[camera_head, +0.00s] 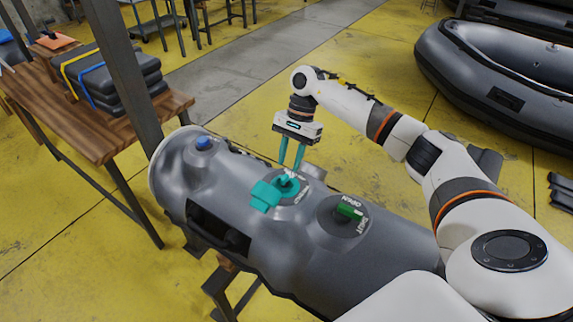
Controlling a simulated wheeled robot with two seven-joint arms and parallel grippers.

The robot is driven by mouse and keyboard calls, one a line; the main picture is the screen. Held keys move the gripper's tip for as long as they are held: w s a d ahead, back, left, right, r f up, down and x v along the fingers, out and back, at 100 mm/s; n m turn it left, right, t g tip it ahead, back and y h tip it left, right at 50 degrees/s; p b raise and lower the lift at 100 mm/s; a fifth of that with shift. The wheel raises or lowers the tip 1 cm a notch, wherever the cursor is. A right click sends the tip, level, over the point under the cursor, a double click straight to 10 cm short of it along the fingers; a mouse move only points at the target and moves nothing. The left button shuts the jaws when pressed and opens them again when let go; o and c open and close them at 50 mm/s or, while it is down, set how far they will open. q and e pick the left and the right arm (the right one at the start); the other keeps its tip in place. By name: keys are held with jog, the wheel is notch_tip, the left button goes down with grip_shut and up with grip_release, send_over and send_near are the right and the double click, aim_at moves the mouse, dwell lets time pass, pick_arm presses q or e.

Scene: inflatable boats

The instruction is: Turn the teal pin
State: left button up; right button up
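The teal pin (265,195) sits on a round labelled valve plate on top of the grey inflatable tube (300,255). Its broad flat tab points down and left, and a small upright part stands at the plate's middle. My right gripper (290,167) points down just above this upright part. Its two slim teal fingers are apart, with a visible gap between them. I cannot tell whether the fingertips touch the pin. My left gripper is out of view.
A green handle (350,211) on an OPEN/SHUT plate lies right of the pin, and a blue cap (203,142) lies left. A wooden bench (120,135) and dark post stand at left. A grey boat (470,80) lies at upper right on the yellow floor.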

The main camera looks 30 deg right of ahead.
aim_at(286, 176)
jog(key=shift+p+x, duration=0.6)
jog(key=shift+x, duration=1.45)
jog(key=shift+c, duration=0.5)
grip_shut()
